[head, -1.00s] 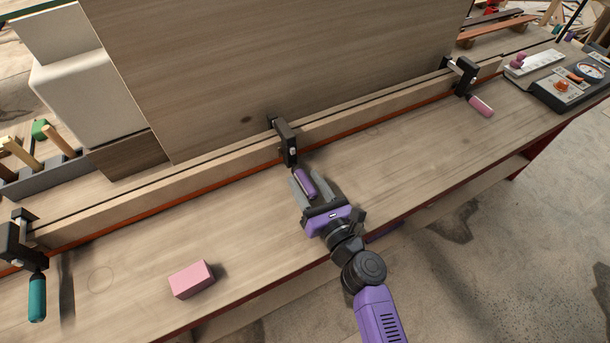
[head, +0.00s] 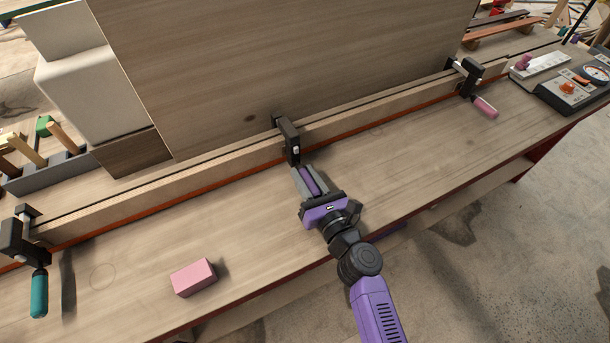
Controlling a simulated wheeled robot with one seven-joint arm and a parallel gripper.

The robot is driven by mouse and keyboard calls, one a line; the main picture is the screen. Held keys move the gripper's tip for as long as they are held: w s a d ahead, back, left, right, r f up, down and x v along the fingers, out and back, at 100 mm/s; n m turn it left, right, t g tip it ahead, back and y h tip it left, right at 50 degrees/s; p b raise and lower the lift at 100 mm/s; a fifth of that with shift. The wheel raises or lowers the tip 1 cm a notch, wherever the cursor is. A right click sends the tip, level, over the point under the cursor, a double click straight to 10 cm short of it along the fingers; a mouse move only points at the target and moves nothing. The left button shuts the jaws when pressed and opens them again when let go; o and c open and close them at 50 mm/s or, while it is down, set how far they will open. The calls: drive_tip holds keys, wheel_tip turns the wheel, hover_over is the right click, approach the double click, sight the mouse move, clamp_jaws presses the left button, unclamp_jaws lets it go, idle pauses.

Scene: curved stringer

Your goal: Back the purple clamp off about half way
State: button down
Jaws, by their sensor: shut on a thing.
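The purple clamp has a black body (head: 288,139) set over the wooden rail, in the middle of the bench. Its purple handle (head: 310,180) points toward me, down and to the right. My gripper (head: 311,181) is shut on this handle, with one grey finger along each side of it. The fingers hide part of the handle.
A clamp with a teal handle (head: 39,294) is at the left end of the rail (head: 190,188). One with a pink handle (head: 485,107) is at the right. A pink block (head: 193,277) lies on the bench at front left. A control box (head: 572,88) is at far right. The bench right of my gripper is clear.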

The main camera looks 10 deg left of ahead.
drive_tip(key=shift+n, duration=0.3)
drive_tip(key=n+b, duration=0.1)
drive_tip(key=n, duration=0.1)
drive_tip(key=shift+f+n+b, duration=0.1)
drive_tip(key=shift+n+b, duration=0.2)
drive_tip(key=shift+b, duration=0.1)
drive_tip(key=shift+n+b, duration=0.5)
drive_tip(key=shift+n, duration=0.6)
drive_tip(key=c, duration=1.1)
unclamp_jaws()
drive_tip(key=shift+c, duration=0.2)
drive_tip(key=shift+s, duration=0.1)
drive_tip(key=shift+v, duration=3.85)
